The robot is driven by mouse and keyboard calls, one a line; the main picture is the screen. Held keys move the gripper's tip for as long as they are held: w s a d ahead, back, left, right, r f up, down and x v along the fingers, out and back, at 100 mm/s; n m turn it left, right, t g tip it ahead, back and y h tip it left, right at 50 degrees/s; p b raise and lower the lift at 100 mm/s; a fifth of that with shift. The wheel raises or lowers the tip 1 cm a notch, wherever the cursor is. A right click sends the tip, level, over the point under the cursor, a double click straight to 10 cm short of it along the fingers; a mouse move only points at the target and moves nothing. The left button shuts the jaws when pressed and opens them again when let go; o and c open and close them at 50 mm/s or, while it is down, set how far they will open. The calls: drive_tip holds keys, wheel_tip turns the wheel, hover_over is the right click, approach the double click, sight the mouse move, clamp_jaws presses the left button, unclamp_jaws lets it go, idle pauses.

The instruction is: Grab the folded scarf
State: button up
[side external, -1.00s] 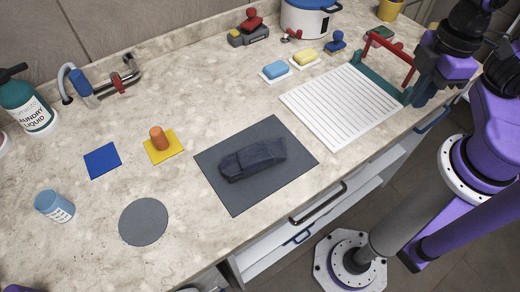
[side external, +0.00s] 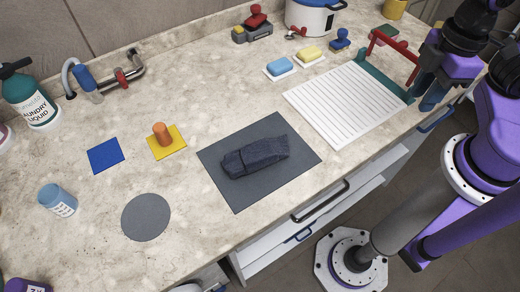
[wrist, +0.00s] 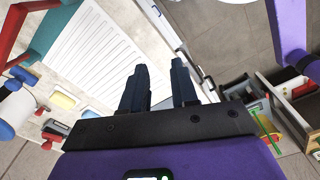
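The folded scarf (side external: 255,157) is a dark blue-grey bundle. It lies on a dark grey rectangular mat (side external: 241,196) in the middle of the counter, in the side external view. My gripper (side external: 433,98) is at the right of that view, over the counter's right part beside the teal-and-red frame, well away from the scarf. In the wrist view my gripper (wrist: 160,85) shows two dark fingers with a clear gap between them and nothing held. The scarf is not in the wrist view.
A white ribbed board (side external: 345,103) lies between the mat and my gripper, with a teal frame and red handle (side external: 393,45) at its far end. A yellow square with an orange peg (side external: 161,134) stands left of the mat. A drawer handle (side external: 320,202) juts below the counter edge.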

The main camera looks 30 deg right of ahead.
drive_tip(key=o, duration=1.2)
drive_tip(key=s+f+m+g, duration=0.3)
drive_tip(key=s+m+g, duration=0.2)
drive_tip(key=m+g, duration=0.1)
drive_tip(key=m+t+y, duration=0.7)
drive_tip(key=m+y, duration=0.6)
drive_tip(key=m, duration=1.3)
approach(284, 137)
drive_tip(key=x, duration=0.6)
drive_tip(key=shift+s+f, duration=0.1)
drive_tip(key=shift+f, duration=0.2)
drive_tip(key=shift+r+x, duration=0.15)
drive_tip(key=shift+x, duration=1.25)
drive_tip(key=shift+r+x, duration=0.1)
drive_tip(key=shift+x, duration=1.3)
